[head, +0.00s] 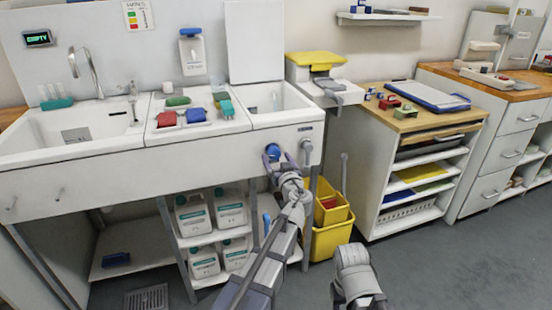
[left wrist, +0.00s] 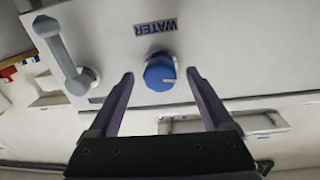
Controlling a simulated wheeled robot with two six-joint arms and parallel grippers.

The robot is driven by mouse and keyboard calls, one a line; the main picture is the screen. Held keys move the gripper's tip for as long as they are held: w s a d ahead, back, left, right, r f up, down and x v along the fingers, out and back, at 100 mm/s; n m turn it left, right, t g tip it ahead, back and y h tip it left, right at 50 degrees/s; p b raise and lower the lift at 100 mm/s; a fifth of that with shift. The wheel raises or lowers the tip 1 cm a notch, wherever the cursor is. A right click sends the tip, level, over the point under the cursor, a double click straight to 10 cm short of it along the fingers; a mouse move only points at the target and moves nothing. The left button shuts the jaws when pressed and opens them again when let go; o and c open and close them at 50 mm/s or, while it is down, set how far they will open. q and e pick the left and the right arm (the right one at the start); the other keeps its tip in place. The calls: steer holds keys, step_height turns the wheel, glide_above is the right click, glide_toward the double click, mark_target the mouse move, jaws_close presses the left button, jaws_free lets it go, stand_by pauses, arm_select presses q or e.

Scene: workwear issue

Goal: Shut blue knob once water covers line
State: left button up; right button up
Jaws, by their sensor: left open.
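The blue knob (head: 272,150) is on the front panel of the sink unit, below the small right-hand basin (head: 298,117). My left gripper (left wrist: 159,80) is open, with one finger on each side of the knob; I see gaps between fingers and knob. In the head view the left gripper (head: 278,160) is at the panel and partly covers the knob. The water level and any line in the basin are too small to tell.
A grey lever handle (left wrist: 65,55) sits beside the knob; it also shows in the head view (head: 307,148). A yellow bucket (head: 330,236) stands below at right. White jugs (head: 230,209) fill the shelf under the sink. Part of my right arm shows at the bottom.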

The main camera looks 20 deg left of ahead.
arm_select(q)
steer(key=shift+w+a, duration=0.3)
steer(key=shift+w, duration=0.15)
jaws_close()
stand_by(0.4)
